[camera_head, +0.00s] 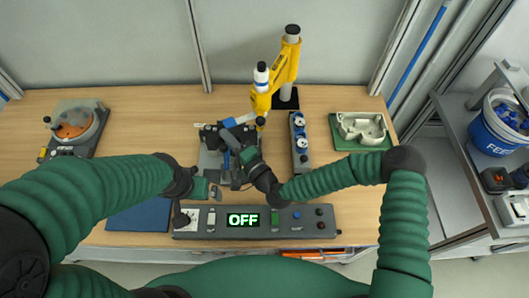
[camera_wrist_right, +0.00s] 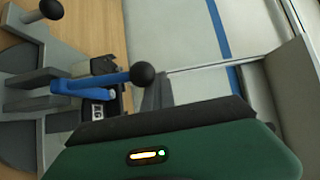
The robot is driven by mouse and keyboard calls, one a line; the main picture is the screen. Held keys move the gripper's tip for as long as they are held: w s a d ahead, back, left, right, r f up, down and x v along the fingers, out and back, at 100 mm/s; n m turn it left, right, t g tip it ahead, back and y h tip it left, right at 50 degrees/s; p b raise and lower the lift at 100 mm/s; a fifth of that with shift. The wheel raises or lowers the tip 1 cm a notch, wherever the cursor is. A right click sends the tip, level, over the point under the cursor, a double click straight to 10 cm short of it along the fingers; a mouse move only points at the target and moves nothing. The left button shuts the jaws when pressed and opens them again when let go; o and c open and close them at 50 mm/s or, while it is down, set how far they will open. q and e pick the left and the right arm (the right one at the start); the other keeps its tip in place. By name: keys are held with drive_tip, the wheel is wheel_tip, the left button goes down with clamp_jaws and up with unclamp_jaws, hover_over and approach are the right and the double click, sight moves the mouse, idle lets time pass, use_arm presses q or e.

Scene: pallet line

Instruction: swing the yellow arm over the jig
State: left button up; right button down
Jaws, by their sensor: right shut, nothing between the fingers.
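The yellow arm (camera_head: 284,68) stands on a black base behind the jig. The grey jig (camera_head: 211,160) sits mid-table, partly hidden by my right gripper. In the right wrist view, a blue lever (camera_wrist_right: 92,82) with a black ball knob shows beyond my gripper. My right gripper (camera_head: 246,156) is shut and empty over the jig's right side. My left gripper (camera_head: 203,188) is low at the jig's front left; its fingers are unclear.
A control box (camera_head: 255,233) with an OFF display lies in front. A grey block with round knobs (camera_head: 300,158) stands right of the jig, and a beige fixture on a green plate (camera_head: 361,144) farther right. A round orange-topped unit (camera_head: 75,128) is at left.

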drive_tip(key=shift+w+d+r, duration=0.25)
drive_tip(key=shift+w+d, duration=0.35)
drive_tip(key=shift+w, duration=0.05)
drive_tip(key=s+a+b+v, duration=0.1)
drive_tip(key=b+v, duration=0.1)
drive_tip(key=v, duration=1.5)
drive_tip(key=d+m+p, duration=0.2)
drive_tip(key=d+m, duration=0.7)
drive_tip(key=m, duration=0.9)
use_arm(q)
drive_tip(key=f+b, duration=0.2)
drive_tip(key=d+f+b, duration=0.1)
drive_tip(key=f+b, duration=0.1)
drive_tip(key=d+f+b, duration=0.1)
drive_tip(key=f+b, duration=0.1)
drive_tip(key=f, duration=0.1)
drive_tip(key=shift+w+d+b, duration=0.1)
drive_tip(key=shift+w+b, duration=0.15)
drive_tip(key=shift+b, duration=0.1)
drive_tip(key=shift+w+p+v, duration=0.25)
drive_tip(key=shift+p+v, duration=0.95)
use_arm(e)
drive_tip(key=x, duration=1.3)
drive_tip(key=shift+a+g+y, duration=0.3)
drive_tip(key=shift+a+y, duration=0.1)
drive_tip(key=shift+a, duration=0.15)
